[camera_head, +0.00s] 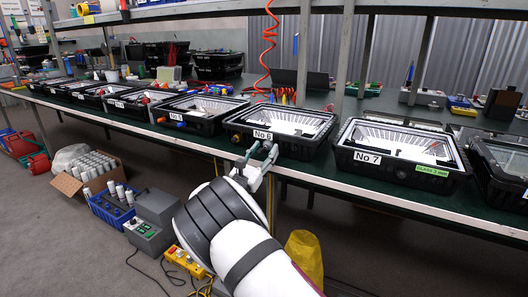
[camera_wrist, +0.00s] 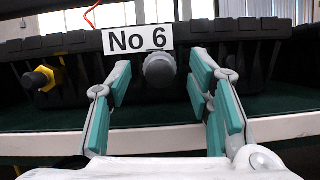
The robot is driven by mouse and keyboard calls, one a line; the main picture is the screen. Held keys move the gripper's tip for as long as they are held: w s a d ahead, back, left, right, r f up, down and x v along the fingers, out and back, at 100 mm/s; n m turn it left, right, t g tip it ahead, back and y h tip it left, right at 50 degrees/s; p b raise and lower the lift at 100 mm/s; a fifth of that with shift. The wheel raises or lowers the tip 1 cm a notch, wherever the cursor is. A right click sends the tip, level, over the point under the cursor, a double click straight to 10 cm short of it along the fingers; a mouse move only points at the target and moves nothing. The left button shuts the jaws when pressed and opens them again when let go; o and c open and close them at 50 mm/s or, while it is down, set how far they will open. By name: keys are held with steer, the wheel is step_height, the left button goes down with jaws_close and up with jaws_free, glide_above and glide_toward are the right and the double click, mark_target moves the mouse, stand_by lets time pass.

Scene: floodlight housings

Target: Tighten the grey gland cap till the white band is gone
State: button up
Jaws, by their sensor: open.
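The grey gland cap (camera_wrist: 160,72) sticks out of the front wall of the black housing (camera_wrist: 228,55) just below its "No 6" label (camera_wrist: 138,39). In the wrist view it faces me, between my fingers. I cannot make out a white band on it. My gripper (camera_head: 263,155) is open at the front of this housing (camera_head: 318,139). In the wrist view its teal pads (camera_wrist: 160,84) stand on both sides of the cap, with visible gaps. In the head view my fingers hide the cap.
A yellow gland with a dark end (camera_wrist: 43,78) sits left on the same housing. The No 7 housing (camera_head: 340,157) stands to the right, the No 5 housing (camera_head: 205,123) to the left. The green bench top's pale front edge (camera_wrist: 50,144) runs below my fingers.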

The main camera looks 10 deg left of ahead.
steer(key=v, duration=1.1)
steer(key=shift+s+f, duration=0.2)
steer(key=shift+s, duration=0.15)
steer(key=shift+a, duration=0.15)
